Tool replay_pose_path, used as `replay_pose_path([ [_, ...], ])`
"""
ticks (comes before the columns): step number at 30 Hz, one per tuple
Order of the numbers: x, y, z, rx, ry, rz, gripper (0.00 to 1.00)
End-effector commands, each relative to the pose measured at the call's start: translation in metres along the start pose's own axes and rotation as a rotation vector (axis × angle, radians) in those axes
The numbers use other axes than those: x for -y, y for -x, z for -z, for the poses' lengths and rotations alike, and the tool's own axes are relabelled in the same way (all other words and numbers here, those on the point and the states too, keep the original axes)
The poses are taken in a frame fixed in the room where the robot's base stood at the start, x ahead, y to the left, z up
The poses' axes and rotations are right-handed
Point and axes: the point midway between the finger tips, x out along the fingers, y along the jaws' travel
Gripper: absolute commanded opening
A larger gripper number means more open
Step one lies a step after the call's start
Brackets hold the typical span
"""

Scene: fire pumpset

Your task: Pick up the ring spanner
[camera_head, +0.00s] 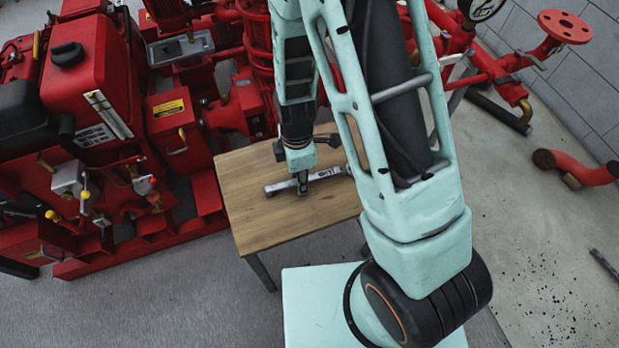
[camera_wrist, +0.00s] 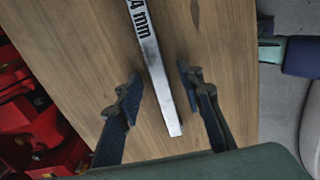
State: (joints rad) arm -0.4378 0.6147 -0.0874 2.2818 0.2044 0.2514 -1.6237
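The ring spanner (camera_head: 332,172) lies on the small wooden table (camera_head: 300,217) as a silver bar under my gripper. In the wrist view the spanner (camera_wrist: 158,85) runs from the top edge down to its squared end between my fingers, with black lettering ending in "4 mm" on it. The rest of it is cut off at the top. My gripper (camera_wrist: 158,84) is open, with one finger on each side of the bar and a visible gap on both sides. In the head view my gripper (camera_head: 302,183) points down over the bar. I cannot tell its exact height.
A red pumpset (camera_head: 95,90) stands close to the table's left and back. A red pipe with a flange (camera_head: 565,27) is at the upper right, and a short red pipe (camera_head: 580,168) lies on the floor. The tabletop around the spanner is otherwise clear.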

Motion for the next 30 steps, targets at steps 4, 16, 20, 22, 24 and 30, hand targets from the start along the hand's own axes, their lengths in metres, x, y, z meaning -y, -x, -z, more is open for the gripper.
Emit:
replay_pose_path([
  [4, 0.0, 0.0004, 0.0001, 0.0, 0.0, 0.0, 0.27],
  [16, 0.0001, 0.0005, 0.0001, 0.0, 0.0, 0.0, 0.0],
  [20, -0.0003, 0.0008, 0.0001, 0.0, 0.0, 0.0, 0.0],
  [22, -0.0003, 0.0008, 0.0001, 0.0, 0.001, -0.001, 0.0],
  [24, -0.0003, 0.0008, 0.0001, 0.0, 0.001, -0.001, 0.0],
  [30, -0.0003, 0.005, 0.0001, 0.0, 0.001, -0.001, 0.0],
])
